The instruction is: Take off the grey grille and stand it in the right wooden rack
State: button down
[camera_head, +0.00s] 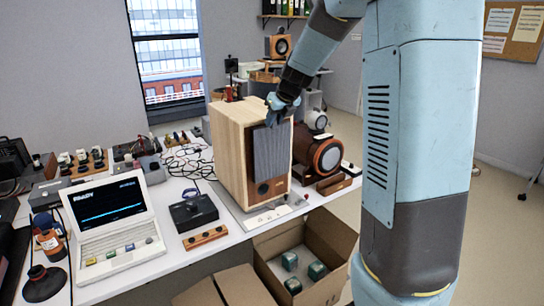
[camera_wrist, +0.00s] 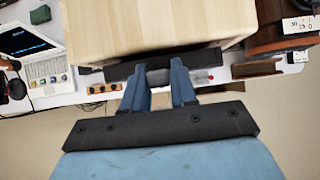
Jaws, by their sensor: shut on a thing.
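The grey grille (camera_head: 272,152) stands upright at the front of the pale wooden speaker cabinet (camera_head: 232,150), with a round driver showing below it. In the wrist view, the grille (camera_wrist: 125,71) is a dark bar along the cabinet's front edge (camera_wrist: 150,30). I cannot tell whether it touches the cabinet. My gripper (camera_head: 276,106) is shut on the grille's top edge; its fingers (camera_wrist: 159,77) hold the middle. The right wooden rack (camera_head: 335,184) lies to the right of the speaker and also shows in the wrist view (camera_wrist: 256,69). I see nothing standing in it.
Another wooden rack (camera_head: 205,237) lies front left, near a black box (camera_head: 193,212) and a laptop (camera_head: 115,220). An open cardboard box (camera_head: 335,236) sits below the table's front edge.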

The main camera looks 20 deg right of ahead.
jog(key=shift+s+d, duration=0.2)
jog(key=shift+s, duration=0.4)
jog(key=shift+s+d, duration=0.1)
jog(key=shift+s, duration=0.25)
jog(key=shift+s+d, duration=0.1)
jog(key=shift+s, duration=0.25)
jog(key=shift+s+d, duration=0.1)
jog(key=shift+s, duration=0.2)
jog(key=shift+s+d, duration=0.1)
jog(key=shift+s, duration=0.25)
jog(key=shift+s+d, duration=0.15)
jog(key=shift+s, duration=0.15)
jog(key=shift+s+d, duration=0.2)
jog(key=shift+s, duration=0.6)
